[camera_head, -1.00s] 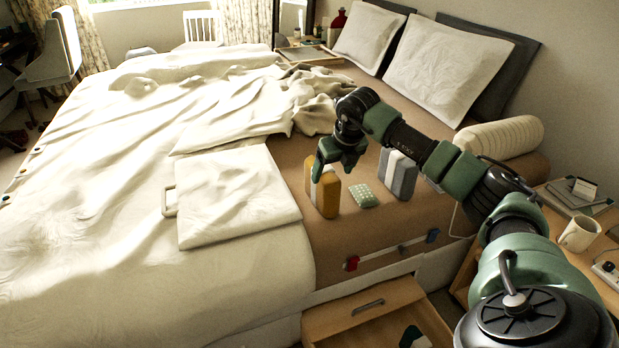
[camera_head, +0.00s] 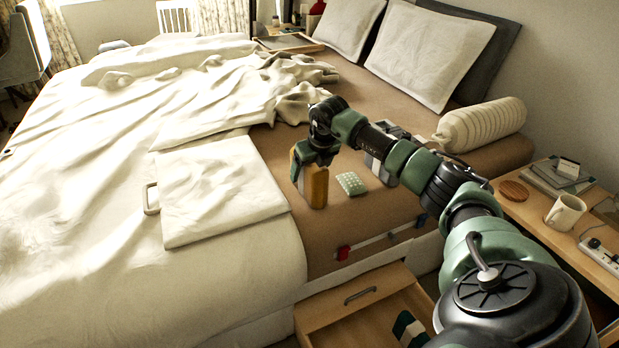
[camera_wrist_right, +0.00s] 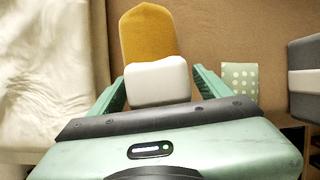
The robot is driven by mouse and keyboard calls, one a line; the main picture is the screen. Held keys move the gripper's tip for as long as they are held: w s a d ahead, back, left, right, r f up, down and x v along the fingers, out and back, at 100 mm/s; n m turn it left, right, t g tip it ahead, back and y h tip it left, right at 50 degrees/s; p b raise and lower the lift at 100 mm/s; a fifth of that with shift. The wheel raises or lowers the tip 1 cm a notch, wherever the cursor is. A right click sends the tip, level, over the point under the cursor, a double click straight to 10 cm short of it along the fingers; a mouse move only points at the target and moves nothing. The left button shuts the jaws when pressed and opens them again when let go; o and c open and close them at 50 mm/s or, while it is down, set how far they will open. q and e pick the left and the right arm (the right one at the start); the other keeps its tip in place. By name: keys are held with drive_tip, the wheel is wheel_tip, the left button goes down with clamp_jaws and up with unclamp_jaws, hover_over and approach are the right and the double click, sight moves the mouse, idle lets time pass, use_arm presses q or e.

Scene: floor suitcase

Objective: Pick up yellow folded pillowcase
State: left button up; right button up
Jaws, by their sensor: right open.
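The yellow folded pillowcase (camera_head: 315,187) stands upright as a thick bundle on the brown bed surface, near the bed's front side. In the right wrist view, the yellow pillowcase (camera_wrist_right: 148,33) has a white band (camera_wrist_right: 157,82) at the end nearest my gripper. My right gripper (camera_head: 311,155) is at the top of the bundle. In the wrist view the right gripper (camera_wrist_right: 160,88) is open, with one green finger on each side of the white band. I cannot tell whether either finger touches it. My left gripper is not in view.
A green dotted cloth (camera_head: 352,184) lies just right of the pillowcase. A grey bundle (camera_head: 378,172) stands beyond it, partly behind my arm. A flat cream folded piece (camera_head: 220,190) lies to the left. An open drawer (camera_head: 350,318) juts out below the bed.

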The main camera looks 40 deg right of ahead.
drive_tip(key=shift+f, duration=0.2)
idle(0.6)
clamp_jaws()
